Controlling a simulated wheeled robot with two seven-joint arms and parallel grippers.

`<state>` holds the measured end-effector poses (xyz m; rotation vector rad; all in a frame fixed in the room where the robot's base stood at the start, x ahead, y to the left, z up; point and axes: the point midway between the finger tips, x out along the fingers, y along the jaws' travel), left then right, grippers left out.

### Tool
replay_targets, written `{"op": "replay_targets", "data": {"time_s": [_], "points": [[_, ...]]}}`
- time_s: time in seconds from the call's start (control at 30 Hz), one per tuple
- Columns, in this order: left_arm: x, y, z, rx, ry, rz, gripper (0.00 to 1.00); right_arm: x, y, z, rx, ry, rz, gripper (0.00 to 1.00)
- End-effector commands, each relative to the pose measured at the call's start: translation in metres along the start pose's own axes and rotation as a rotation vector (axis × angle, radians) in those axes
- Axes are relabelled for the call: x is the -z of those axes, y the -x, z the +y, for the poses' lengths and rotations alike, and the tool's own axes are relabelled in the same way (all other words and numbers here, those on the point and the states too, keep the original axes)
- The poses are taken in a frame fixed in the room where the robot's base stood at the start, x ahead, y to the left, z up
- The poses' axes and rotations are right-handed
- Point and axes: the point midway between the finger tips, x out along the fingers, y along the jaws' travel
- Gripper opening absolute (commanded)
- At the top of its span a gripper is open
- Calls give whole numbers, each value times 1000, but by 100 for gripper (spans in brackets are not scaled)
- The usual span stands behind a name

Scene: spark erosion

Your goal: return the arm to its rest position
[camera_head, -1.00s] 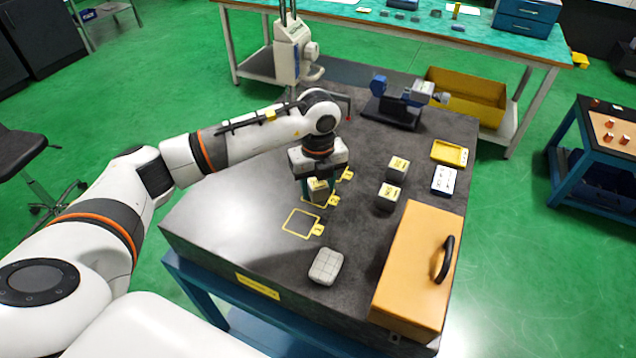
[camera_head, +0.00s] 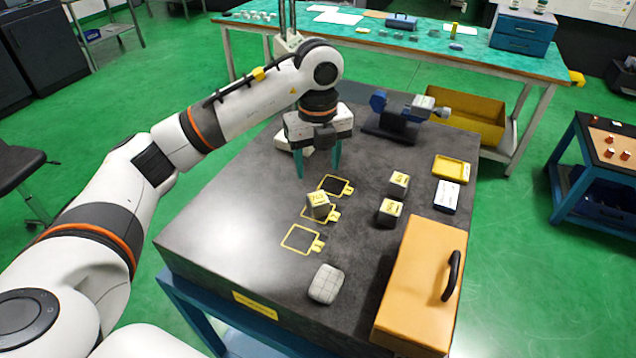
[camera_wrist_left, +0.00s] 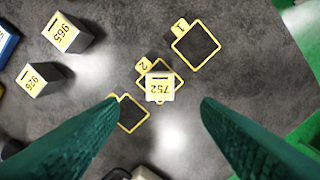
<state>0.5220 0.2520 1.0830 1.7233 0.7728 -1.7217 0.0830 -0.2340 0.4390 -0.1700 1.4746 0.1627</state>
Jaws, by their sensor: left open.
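My left gripper (camera_head: 317,165) is open and empty, with its green fingers pointing down above the dark stone table (camera_head: 230,225). A grey block with a yellow label (camera_head: 318,205) stands on the middle of three yellow outlined squares; in the left wrist view this block (camera_wrist_left: 160,87) reads 752 and lies between and beyond the fingertips, apart from them. The outline behind it (camera_head: 335,186) and the outline in front (camera_head: 302,239) are empty. Two more labelled blocks, one farther (camera_head: 399,184) and one nearer (camera_head: 390,212), stand to the right. My right gripper is not in view.
An orange case with a black handle (camera_head: 420,280) stands at the table's right front. A grey tiled pad (camera_head: 326,284) lies near the front edge.

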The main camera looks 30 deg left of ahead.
Motion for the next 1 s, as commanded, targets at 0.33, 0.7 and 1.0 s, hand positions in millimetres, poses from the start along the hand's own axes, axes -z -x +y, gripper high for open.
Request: {"op": "replay_targets", "data": {"time_s": [0.33,0.7,1.0], "points": [[0,15,0,0,0,-1,58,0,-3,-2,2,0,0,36],[0,16,0,0,0,-1,58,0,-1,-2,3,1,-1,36],[0,65,0,0,0,-1,58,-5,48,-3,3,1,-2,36]]}}
